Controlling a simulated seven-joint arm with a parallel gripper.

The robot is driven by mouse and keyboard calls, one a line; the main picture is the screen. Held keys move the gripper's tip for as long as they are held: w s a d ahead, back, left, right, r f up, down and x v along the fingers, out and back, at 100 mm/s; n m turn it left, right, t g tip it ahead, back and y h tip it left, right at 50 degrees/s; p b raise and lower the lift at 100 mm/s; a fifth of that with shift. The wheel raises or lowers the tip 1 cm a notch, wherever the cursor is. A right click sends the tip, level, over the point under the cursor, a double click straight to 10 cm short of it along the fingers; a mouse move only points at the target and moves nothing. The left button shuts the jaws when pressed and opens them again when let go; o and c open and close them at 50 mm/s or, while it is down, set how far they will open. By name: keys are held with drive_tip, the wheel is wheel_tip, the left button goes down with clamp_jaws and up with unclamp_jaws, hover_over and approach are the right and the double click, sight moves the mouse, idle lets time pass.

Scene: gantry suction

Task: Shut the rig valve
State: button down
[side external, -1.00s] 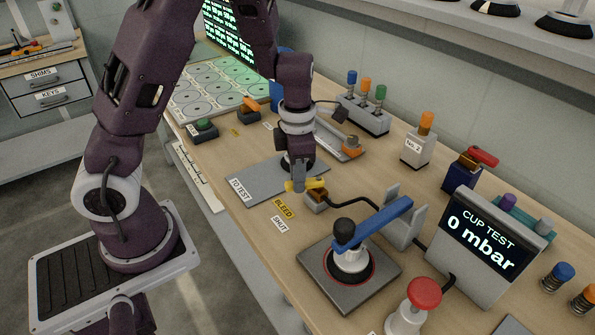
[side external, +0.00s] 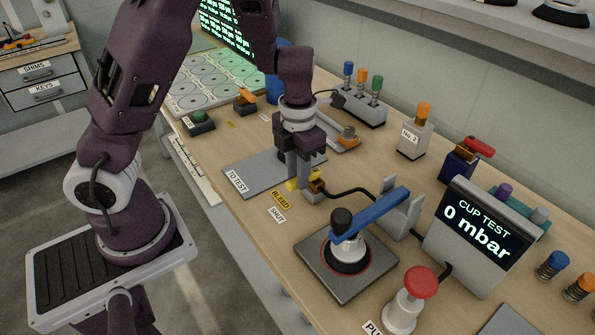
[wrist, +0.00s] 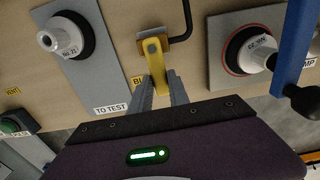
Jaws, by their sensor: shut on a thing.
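The rig valve is a small grey block with a brass-coloured body (side external: 317,187) and a yellow lever (side external: 291,185). It stands on the bench behind the BLEED label (side external: 281,200) and SHUT label (side external: 276,215). My gripper (side external: 300,182) points down and is shut on the lever, partly hiding it. In the wrist view the yellow lever (wrist: 155,60) runs down between my two grey fingers (wrist: 162,90). The BLEED label is mostly hidden behind a finger there, and the SHUT label is out of sight.
A grey TO TEST plate (side external: 245,182) with a suction cup lies beside the valve. A cup test stand with a blue lever (side external: 375,215) and black knob stands near. The display (side external: 478,228) reads 0 mbar. A red push button (side external: 421,282) is in front. A black hose (side external: 355,192) leaves the valve.

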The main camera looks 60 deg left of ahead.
drive_tip(key=shift+w, duration=0.1)
drive_tip(key=c, duration=1.2)
unclamp_jaws()
drive_tip(key=shift+c, duration=0.2)
wheel_tip(320, 180, up, 7)
drive_tip(key=shift+r, duration=0.1)
